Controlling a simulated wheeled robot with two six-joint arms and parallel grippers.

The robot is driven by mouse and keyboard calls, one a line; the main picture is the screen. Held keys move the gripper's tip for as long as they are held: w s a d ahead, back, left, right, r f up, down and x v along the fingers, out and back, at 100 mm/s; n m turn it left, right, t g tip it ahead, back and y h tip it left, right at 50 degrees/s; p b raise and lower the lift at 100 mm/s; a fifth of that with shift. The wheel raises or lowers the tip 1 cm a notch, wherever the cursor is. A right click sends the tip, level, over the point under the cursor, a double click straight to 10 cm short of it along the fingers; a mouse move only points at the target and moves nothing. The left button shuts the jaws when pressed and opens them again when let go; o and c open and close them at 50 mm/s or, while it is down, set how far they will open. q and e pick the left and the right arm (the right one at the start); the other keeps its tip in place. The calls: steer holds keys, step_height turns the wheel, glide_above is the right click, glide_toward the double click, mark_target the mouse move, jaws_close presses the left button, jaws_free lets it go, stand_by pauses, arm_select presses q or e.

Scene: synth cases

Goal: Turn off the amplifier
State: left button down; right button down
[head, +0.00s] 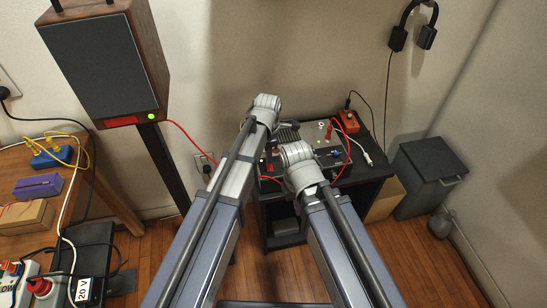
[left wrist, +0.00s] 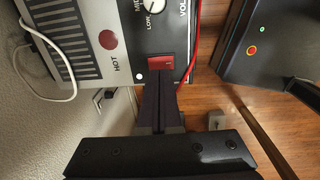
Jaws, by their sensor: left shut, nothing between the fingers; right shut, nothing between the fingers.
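The amplifier (head: 288,134) sits on a dark stand, partly hidden behind my arms in the head view. The left wrist view shows its panel close up, with slats, a round red mark beside the word HOT, a dial (left wrist: 154,5) and a red rocker switch (left wrist: 160,63). My left gripper (left wrist: 160,80) is shut and empty, its fingertips right at the switch's lower edge in that view. I cannot tell whether they touch it or which way the switch is set. In the head view my arms hide both pairs of fingers; the right gripper's fingers do not show.
A red cable (left wrist: 193,45) runs close beside the switch. An orange box (head: 348,121) and cables share the stand (head: 375,165). A speaker (head: 108,60) with a green light stands left, a wooden table (head: 80,190) lower left, and a grey bin (head: 428,175) right.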

mark_target(270, 169)
arm_select(q)
step_height(270, 169, up, 11)
steer(key=w+p, duration=0.1)
steer(key=p, duration=0.9)
steer(key=shift+a, duration=0.1)
steer(key=shift+r, duration=0.1)
steer(key=shift+s+d+t, duration=0.3)
steer(key=shift+s+t, duration=0.1)
steer(key=shift+s, duration=0.5)
